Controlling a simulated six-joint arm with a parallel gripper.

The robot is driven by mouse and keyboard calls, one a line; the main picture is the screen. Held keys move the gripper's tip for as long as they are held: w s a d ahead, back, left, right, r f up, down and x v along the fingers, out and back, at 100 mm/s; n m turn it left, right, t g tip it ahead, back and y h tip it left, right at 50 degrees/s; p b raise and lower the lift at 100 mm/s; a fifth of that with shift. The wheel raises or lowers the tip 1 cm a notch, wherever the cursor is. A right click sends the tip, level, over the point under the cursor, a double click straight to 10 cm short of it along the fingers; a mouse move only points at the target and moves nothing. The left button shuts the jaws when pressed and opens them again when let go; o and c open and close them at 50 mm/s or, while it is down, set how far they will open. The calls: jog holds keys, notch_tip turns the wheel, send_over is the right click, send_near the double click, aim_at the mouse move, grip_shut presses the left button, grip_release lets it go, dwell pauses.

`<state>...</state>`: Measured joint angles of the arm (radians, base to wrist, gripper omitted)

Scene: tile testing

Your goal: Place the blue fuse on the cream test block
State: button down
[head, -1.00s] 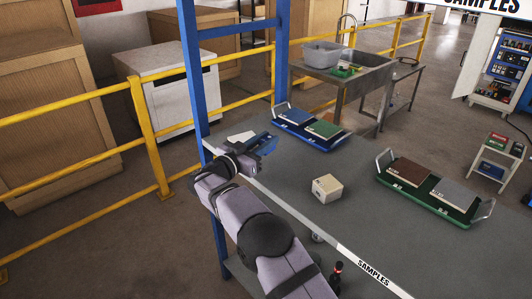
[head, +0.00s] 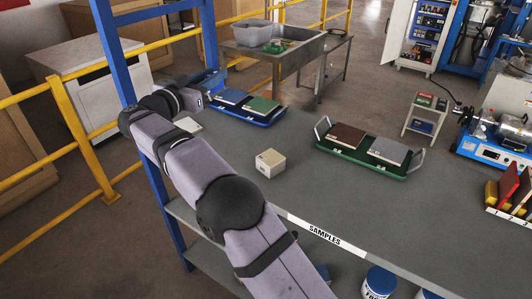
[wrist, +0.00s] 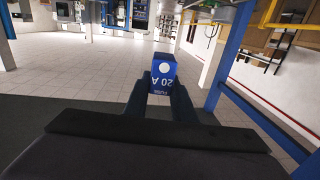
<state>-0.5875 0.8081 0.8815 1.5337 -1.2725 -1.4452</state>
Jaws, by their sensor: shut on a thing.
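The blue fuse (wrist: 162,72), marked "20 A" in white, is between the fingers of my gripper (wrist: 163,88) in the wrist view. The gripper is shut on it and holds it up in the air. In the head view my gripper (head: 205,84) is at the far left of the table, left of the blue tray, and the fuse is hard to make out there. The cream test block (head: 270,163) stands on the grey table, right of my arm and apart from the gripper. Its top is bare.
A blue tray (head: 267,122) with a blue and a green tile stands at the back. A green tray (head: 345,155) with a brown and a grey tile stands right of the block. A flat white piece (head: 188,125) lies near my arm.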

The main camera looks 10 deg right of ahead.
jog(key=s+d+r, duration=0.3)
jog(key=d+r, duration=0.1)
jog(key=r, duration=0.1)
jog(key=m+g+h, duration=0.1)
send_over(269, 159)
notch_tip(269, 159, down, 10)
jog(key=shift+f+p, duration=0.9)
jog(key=shift+f, duration=4.05)
jog(key=shift+f, duration=0.2)
jog(key=c, duration=1.5)
grip_release()
